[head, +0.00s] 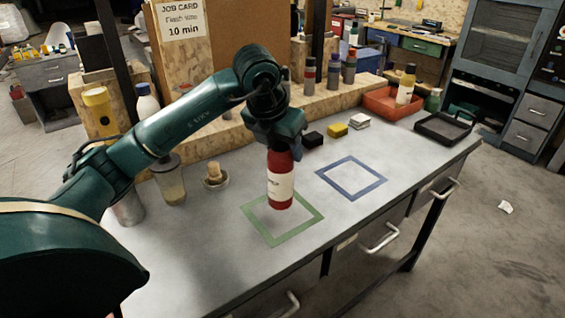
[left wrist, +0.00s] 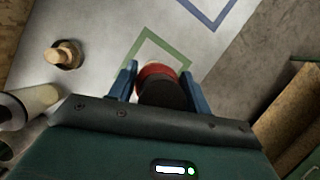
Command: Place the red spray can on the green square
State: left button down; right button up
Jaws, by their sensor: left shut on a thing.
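The red spray can (head: 280,182) has a pale label and hangs upright in my left gripper (head: 276,142). In the head view the can appears over the green square (head: 310,231), an outline on the grey bench top; I cannot tell whether its base touches the bench. In the left wrist view the can (left wrist: 157,75) sits between the two blue fingers of my left gripper (left wrist: 161,88), with part of the green square (left wrist: 146,43) beyond it. My right gripper is not in view.
A blue square outline (head: 378,190) lies right of the green one. A cork-topped dish (head: 215,180) and a jar (head: 170,190) stand to the left. Black (head: 313,140) and yellow (head: 335,130) blocks lie behind. A red tray (head: 375,103) and a black tray (head: 440,132) are at back right.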

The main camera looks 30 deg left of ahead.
aim_at(281, 173)
pick_arm(q)
notch_tip(281, 173, down, 3)
jog(key=shift+f, duration=0.15)
jog(key=shift+f, duration=0.2)
jog(key=c, duration=0.6)
grip_release()
jog(key=shift+c, duration=0.2)
jog(key=shift+r, duration=0.1)
